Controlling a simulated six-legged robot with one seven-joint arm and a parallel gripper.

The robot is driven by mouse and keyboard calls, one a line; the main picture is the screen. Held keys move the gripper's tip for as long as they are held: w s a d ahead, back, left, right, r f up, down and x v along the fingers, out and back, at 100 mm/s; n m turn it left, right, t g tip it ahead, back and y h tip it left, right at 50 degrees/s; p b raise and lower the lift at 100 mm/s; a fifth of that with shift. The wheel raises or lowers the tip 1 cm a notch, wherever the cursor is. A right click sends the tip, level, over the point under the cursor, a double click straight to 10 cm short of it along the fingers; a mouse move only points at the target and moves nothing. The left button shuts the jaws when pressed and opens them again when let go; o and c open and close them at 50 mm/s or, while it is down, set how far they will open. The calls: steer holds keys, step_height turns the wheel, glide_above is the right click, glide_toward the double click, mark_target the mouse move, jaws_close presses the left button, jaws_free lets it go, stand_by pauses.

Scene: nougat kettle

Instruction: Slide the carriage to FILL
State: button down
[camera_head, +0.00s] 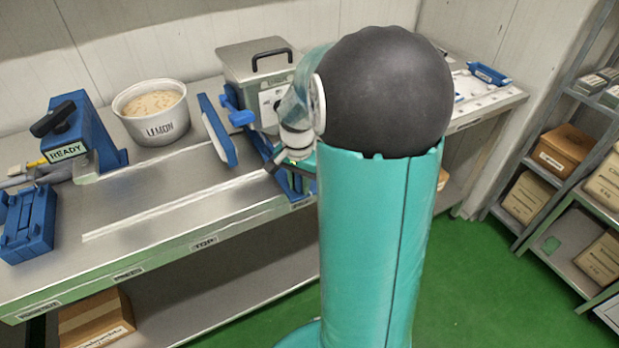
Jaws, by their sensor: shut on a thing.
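My gripper (281,161) is at the right part of the bench, partly hidden by my own arm. It is shut on a blue part that I take to be the carriage (292,184), which sits near the bench's front edge above a small label. Much of the carriage is hidden behind my arm. No label that I can read as FILL shows; the front-edge labels (204,243) are small and blurred. A grey lidded kettle (250,66) with a black handle and blue side fitting stands just behind.
A blue upright plate (217,130) is left of my gripper. A blue unit marked READY (72,122) and a blue tray (27,226) are far left. The steel bench front (150,212) is clear. Shelves (567,119) stand right.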

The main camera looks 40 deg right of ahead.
stand_by(0.3)
steer(key=c, duration=1.2)
jaws_free()
step_height(320, 180, up, 14)
steer(key=shift+f, duration=0.1)
steer(key=shift+a, duration=0.1)
